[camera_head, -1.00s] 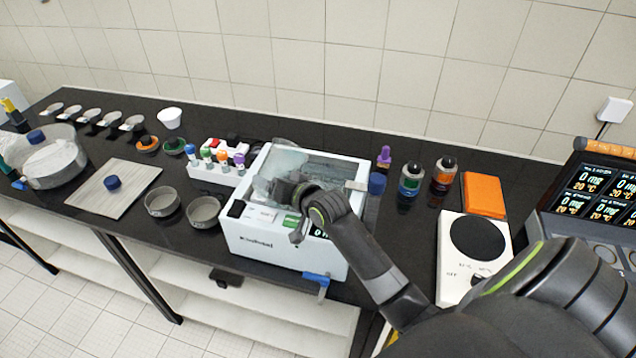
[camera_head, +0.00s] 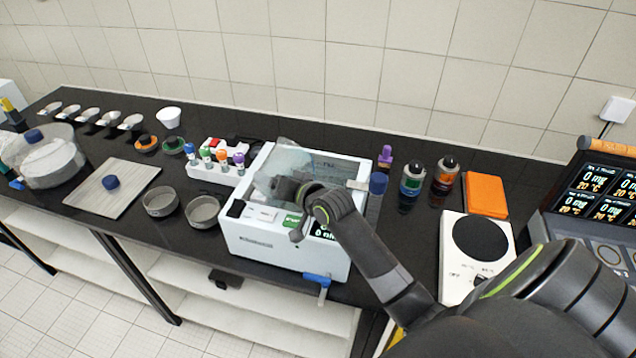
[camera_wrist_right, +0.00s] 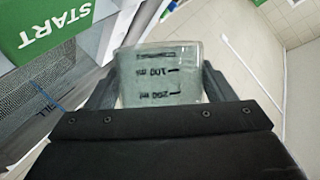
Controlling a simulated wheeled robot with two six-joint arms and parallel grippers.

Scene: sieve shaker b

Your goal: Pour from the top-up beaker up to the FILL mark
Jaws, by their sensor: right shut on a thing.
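In the right wrist view my right gripper (camera_wrist_right: 160,98) is shut on a clear glass beaker (camera_wrist_right: 160,72) with black graduations reading 100 ml and 200 ml; the figures appear upside-down in order, and the fingers press its two sides. A green START label (camera_wrist_right: 45,25) shows beside the beaker in the wrist view. The liquid level is unclear. My left gripper is not in view.
Two grey sieve pans (camera_head: 203,211) stand left of the machine. A rack of coloured-cap tubes (camera_head: 215,172) is behind them. Two dark bottles (camera_head: 445,173), an orange block (camera_head: 486,195) and a hotplate (camera_head: 478,238) stand to the right. A blue tap (camera_head: 318,279) sticks out at the machine's front.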

